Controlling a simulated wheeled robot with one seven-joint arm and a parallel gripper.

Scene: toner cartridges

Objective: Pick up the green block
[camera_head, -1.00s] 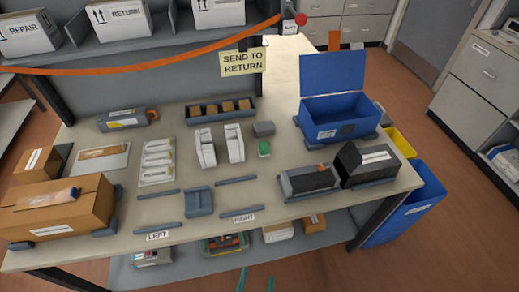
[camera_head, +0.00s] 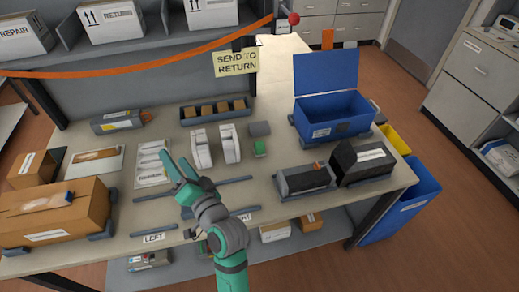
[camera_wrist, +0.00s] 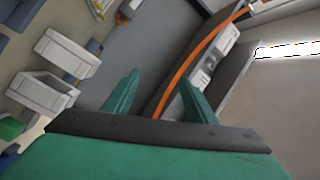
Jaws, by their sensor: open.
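The small green block (camera_head: 260,148) lies on the table, right of two white cartons and just in front of a small grey block. Part of it also shows at the left edge of the wrist view (camera_wrist: 10,128). My gripper (camera_head: 177,165) is over the left middle of the table, left of the white cartons and apart from the green block. In the wrist view its two fingers (camera_wrist: 158,100) are spread with nothing between them.
Two white cartons (camera_head: 201,149) stand between my gripper and the green block. A blue open bin (camera_head: 335,128) is at the back right, with dark cartridges (camera_head: 362,162) in front of it. A large cardboard box (camera_head: 85,210) sits at the left.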

